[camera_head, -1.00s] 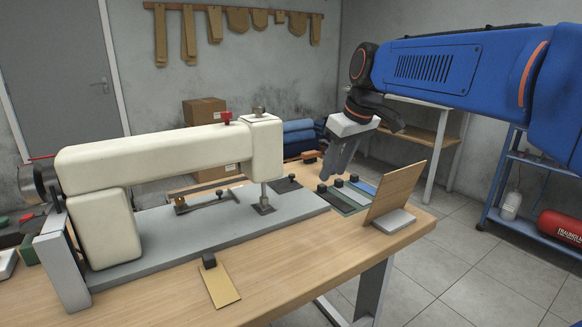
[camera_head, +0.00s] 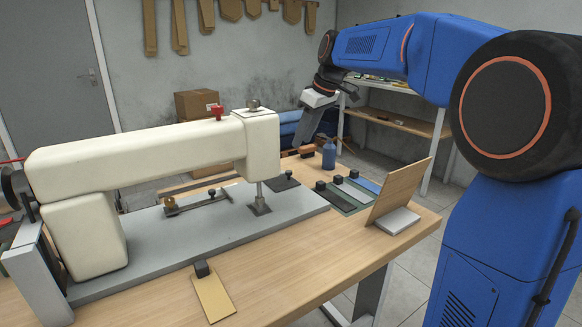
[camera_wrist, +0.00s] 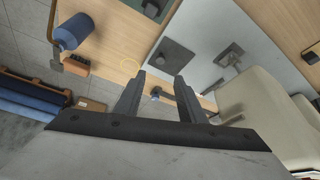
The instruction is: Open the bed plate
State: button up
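The cream sewing machine (camera_head: 150,152) stands on a long grey bed (camera_head: 150,240) on the wooden table. A dark flat plate with a small black knob (camera_head: 285,181) lies at the far right part of the bed; it also shows in the wrist view (camera_wrist: 172,62). A bar with a knob (camera_head: 197,202) lies on the bed behind the needle post and its square foot (camera_head: 260,208). I cannot tell for sure which part is the bed plate. My gripper (camera_head: 301,142) hangs beyond the table's far side, above and apart from the plate. Its fingers (camera_wrist: 157,88) are open and empty.
A blue thread cone (camera_head: 329,155) and a brown block (camera_head: 306,150) stand near the gripper. Several knobbed swatches (camera_head: 348,190) and a tilted wooden board (camera_head: 398,192) are at the table's right. A yellow card with a black block (camera_head: 213,297) lies in front.

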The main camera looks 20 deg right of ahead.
aim_at(289, 171)
jog(key=x, duration=1.2)
jog(key=shift+c, duration=0.6)
